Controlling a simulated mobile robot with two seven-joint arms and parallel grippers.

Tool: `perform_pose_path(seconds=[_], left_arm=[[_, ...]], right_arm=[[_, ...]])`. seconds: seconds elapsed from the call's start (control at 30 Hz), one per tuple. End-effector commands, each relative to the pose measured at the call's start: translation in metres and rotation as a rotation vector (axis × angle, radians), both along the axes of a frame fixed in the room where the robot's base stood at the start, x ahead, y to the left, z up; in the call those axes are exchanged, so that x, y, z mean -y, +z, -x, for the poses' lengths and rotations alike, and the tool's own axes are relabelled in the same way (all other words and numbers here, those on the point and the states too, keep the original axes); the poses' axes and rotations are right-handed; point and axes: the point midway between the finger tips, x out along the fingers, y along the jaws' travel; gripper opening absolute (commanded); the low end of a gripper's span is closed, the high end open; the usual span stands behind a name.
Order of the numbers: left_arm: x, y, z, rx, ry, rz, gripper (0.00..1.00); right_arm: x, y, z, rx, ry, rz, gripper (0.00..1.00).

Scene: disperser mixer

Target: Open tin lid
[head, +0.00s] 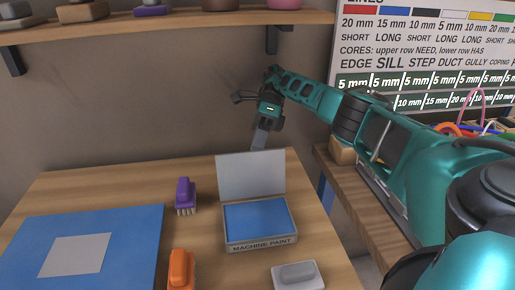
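The tin (261,243), labelled MACHINE PAINT, stands on the wooden table with blue paint showing inside. Its grey lid (250,175) stands up, tilted slightly back, along the tin's rear edge, so the tin is open. My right arm comes in from the right, and its gripper (263,134) is behind and above the lid's top edge. A flat grey piece reaches down from the gripper toward the lid; its lower end is hidden behind the lid. I cannot tell whether the fingers are open or touch the lid. My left gripper is not in view.
A purple brush (184,193), an orange-handled tool (181,270) and a grey block (298,275) lie around the tin. A blue mat (130,235) with a grey sheet (75,255) covers the left. A shelf (150,25) runs above; a wooden bench (365,215) stands right.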

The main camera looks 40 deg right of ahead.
Motion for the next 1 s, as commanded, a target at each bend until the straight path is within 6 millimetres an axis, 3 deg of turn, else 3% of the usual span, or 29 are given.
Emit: perform_pose_path(seconds=[0.03,0.07,0.1,0.37,1.0], left_arm=[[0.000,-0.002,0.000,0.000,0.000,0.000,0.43],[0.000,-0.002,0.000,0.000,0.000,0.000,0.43],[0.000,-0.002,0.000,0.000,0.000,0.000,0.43],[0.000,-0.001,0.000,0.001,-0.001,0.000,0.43],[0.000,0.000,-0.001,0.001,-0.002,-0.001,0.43]], right_arm=[[0.001,-0.014,0.000,-0.006,-0.010,0.027,0.00],[0.001,-0.014,0.000,-0.006,-0.010,0.027,0.00],[0.001,-0.014,0.000,-0.006,-0.010,0.027,0.13],[0.002,-0.013,0.000,-0.005,-0.013,0.027,0.38],[0.001,0.000,0.003,0.087,-0.011,0.073,0.38]])
